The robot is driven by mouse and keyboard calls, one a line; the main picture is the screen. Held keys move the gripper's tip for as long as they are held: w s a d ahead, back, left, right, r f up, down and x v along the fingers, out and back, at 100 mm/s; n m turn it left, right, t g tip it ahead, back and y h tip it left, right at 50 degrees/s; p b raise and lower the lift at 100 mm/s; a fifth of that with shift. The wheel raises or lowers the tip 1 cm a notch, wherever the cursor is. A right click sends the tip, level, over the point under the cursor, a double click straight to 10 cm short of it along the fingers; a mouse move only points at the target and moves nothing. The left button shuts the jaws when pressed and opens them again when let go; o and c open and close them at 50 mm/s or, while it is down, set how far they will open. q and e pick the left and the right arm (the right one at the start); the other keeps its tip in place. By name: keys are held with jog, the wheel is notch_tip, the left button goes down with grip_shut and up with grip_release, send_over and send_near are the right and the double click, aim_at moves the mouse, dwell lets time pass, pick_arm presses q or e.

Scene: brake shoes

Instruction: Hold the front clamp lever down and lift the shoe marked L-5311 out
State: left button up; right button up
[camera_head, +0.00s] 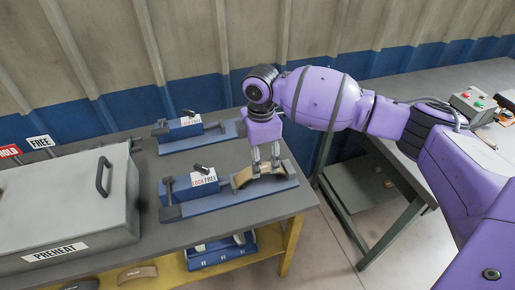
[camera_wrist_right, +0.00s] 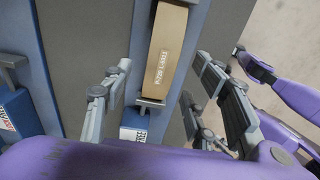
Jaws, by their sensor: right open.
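The front clamp (camera_head: 230,199) is a blue fixture with a LOCK/FREE label and a black lever (camera_head: 202,170) on its block. A tan curved shoe (camera_head: 243,178) lies at its right part. In the right wrist view the shoe (camera_wrist_right: 168,45) shows a printed marking that I cannot read surely. My right gripper (camera_head: 265,165) is open and points down over the shoe. In the wrist view the fingers of the right gripper (camera_wrist_right: 160,78) stand on either side of the shoe, not closed on it. My left gripper is not seen in the head view.
A second blue clamp (camera_head: 178,130) with its own lever stands behind. A grey PREHEAT box (camera_head: 70,205) fills the table's left. Below are a blue tray (camera_head: 222,252) and a loose shoe (camera_head: 137,273) on a yellow shelf. A control box (camera_head: 474,104) sits on the right bench.

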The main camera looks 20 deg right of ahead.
aim_at(261, 169)
jog(key=f, duration=0.3)
jog(key=shift+s, duration=0.3)
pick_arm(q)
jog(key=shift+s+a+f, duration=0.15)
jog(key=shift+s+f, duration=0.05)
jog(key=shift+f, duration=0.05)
pick_arm(e)
jog(key=shift+w+f, duration=0.15)
jog(key=shift+f, duration=1.8)
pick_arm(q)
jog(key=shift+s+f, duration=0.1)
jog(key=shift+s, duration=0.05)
pick_arm(e)
jog(key=shift+c, duration=0.5)
jog(key=shift+c, duration=1.3)
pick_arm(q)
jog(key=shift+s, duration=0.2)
pick_arm(e)
grip_shut()
